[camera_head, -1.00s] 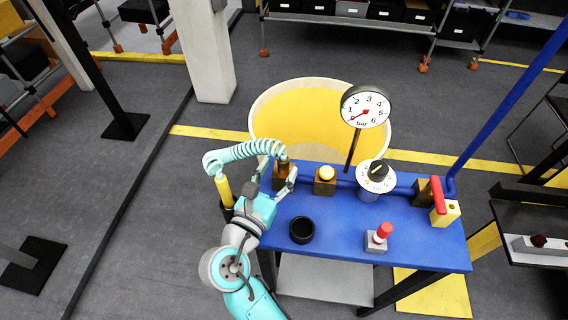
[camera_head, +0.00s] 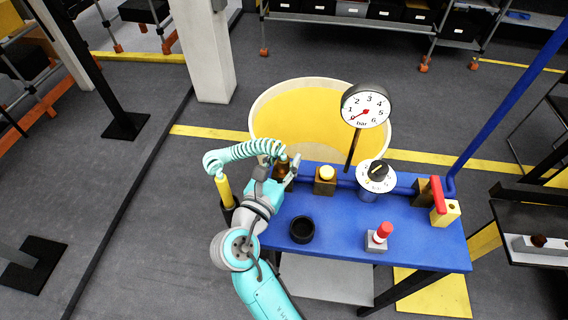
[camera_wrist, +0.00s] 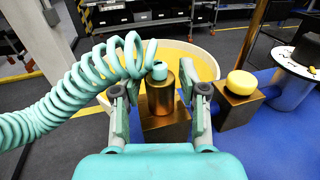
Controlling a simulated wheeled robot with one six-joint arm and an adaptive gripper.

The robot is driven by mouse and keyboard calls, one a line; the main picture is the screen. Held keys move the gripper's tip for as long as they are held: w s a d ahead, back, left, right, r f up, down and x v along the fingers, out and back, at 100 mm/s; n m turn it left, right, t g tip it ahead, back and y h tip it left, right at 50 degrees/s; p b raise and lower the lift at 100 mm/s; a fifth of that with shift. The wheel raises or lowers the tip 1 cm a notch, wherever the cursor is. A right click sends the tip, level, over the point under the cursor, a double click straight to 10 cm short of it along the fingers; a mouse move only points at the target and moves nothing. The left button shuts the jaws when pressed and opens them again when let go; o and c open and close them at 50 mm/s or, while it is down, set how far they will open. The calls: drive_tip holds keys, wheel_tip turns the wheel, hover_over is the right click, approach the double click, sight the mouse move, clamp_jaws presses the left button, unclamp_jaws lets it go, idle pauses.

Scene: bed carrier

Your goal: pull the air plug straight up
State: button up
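The air plug (camera_wrist: 161,97) is a brass cylinder with a teal top, standing upright at a brass block (camera_wrist: 166,129). In the head view the plug (camera_head: 283,163) is at the bench's back left corner, partly hidden by my gripper (camera_head: 282,177). A teal coiled hose (camera_wrist: 85,78) runs left from the plug's top. In the wrist view my gripper (camera_wrist: 160,88) is open, with one finger on each side of the plug. A gap shows between the fingers and the plug, so it is not clasped.
The blue bench (camera_head: 338,222) carries a yellow-knobbed brass block (camera_head: 325,182), a dial (camera_head: 376,178), a red-handled valve (camera_head: 439,196), a black cup (camera_head: 302,230) and a red button (camera_head: 381,236). A pressure gauge (camera_head: 365,106) reads near zero. A yellow-lined bin (camera_head: 305,120) stands behind.

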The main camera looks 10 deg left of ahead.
sight(284, 155)
clamp_jaws()
drive_tip(key=shift+r, duration=1.75)
idle(0.8)
drive_tip(key=shift+r, duration=0.75)
